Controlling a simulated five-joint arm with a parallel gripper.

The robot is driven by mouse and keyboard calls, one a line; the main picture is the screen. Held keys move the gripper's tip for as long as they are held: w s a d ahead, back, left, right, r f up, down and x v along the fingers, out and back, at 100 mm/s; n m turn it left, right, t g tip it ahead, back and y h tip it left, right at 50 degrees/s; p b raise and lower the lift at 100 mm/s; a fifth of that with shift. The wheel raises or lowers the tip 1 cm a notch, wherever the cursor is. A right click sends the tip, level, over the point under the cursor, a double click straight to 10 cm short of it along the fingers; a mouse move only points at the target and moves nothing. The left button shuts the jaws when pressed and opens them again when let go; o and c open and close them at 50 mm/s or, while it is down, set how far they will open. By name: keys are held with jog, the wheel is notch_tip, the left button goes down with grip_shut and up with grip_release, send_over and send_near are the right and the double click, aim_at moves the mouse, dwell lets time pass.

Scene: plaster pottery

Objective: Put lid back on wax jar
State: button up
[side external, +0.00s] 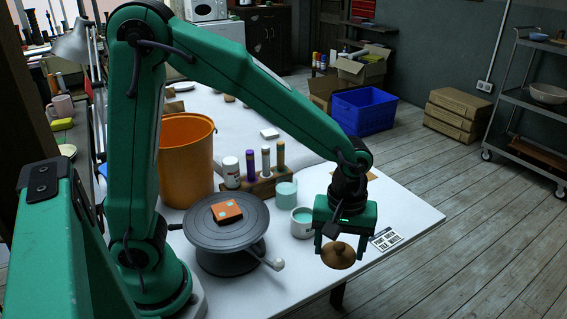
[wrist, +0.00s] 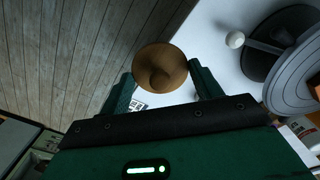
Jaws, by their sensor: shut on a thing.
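The lid (side external: 338,257) is a round brown disc with a knob on top. My gripper (side external: 340,246) is shut on it and holds it near the front right edge of the white table, seemingly above the surface. In the wrist view the lid (wrist: 160,62) sits between the two green fingers. The likely wax jar (side external: 302,226) is a small white open pot with teal contents, just left of my gripper. A second teal vessel (side external: 284,193) stands behind it. Neither vessel can be made out in the wrist view.
A grey turntable (side external: 205,236) with an orange block (side external: 227,212) and a side handle stands left of the pot. A wooden rack (side external: 262,187) of several tubes and an orange bucket (side external: 172,165) stand behind. A printed card (side external: 386,239) lies right of my gripper.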

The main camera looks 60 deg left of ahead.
jog(key=w+a+n, duration=0.2)
jog(key=a, duration=0.7)
jog(key=w+a+r+n, duration=0.1)
jog(key=w+a+n, duration=0.2)
jog(key=a, duration=0.7)
jog(key=shift+a+r, duration=0.25)
jog(key=shift+r, duration=0.05)
jog(key=shift+f, duration=0.2)
jog(key=shift+f, duration=3)
jog(key=shift+f, duration=0.15)
jog(key=o, duration=1.3)
